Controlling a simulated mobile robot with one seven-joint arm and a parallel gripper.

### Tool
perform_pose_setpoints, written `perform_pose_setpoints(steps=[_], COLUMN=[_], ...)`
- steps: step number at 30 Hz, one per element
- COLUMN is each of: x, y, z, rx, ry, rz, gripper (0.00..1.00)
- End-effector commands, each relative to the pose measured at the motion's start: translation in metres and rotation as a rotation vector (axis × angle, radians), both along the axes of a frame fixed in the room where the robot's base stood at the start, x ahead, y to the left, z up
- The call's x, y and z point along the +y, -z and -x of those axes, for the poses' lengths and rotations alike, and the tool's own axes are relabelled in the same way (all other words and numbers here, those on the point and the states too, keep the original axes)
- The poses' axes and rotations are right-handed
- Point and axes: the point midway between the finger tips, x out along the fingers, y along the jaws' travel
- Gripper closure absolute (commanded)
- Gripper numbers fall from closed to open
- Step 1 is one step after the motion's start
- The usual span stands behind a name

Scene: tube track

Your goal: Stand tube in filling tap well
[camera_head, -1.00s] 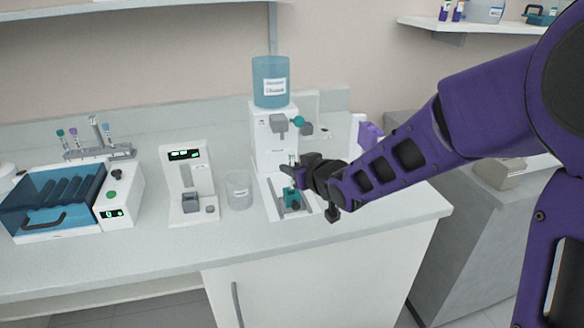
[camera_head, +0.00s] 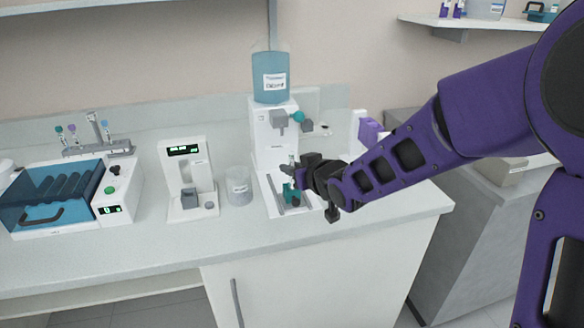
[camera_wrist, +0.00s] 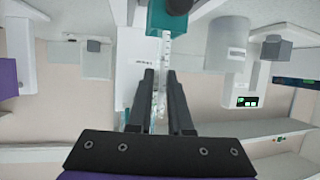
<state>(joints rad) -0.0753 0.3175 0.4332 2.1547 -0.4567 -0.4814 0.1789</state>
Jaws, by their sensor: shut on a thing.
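My gripper (camera_head: 300,176) is at the base of the white filling tap (camera_head: 273,140), shut on a thin clear tube (camera_head: 291,160). In the wrist view the tube (camera_wrist: 162,75) runs between my two dark fingers (camera_wrist: 160,85), and its far end is at the teal well block (camera_wrist: 172,18). In the head view the teal well block (camera_head: 291,193) is on the tap's base, just below my gripper. The tube looks about upright. My fingers partly cover it, and I cannot tell how deep its lower end is in the well.
A clear beaker (camera_head: 239,187) and a white device with a green display (camera_head: 189,180) stand left of the tap. Further left are a teal-lidded machine (camera_head: 60,195) and a rack of capped tubes (camera_head: 98,150). The counter's front (camera_head: 330,235) is clear.

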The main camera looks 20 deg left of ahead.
Motion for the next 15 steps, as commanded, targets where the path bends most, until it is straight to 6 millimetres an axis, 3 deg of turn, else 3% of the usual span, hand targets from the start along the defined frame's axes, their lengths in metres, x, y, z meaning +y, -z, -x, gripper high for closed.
perform_pose_setpoints(steps=[15], x=[0.000], y=[0.011], z=[0.000], rx=[0.000], ry=[0.000], rz=[0.000], gripper=[1.00])
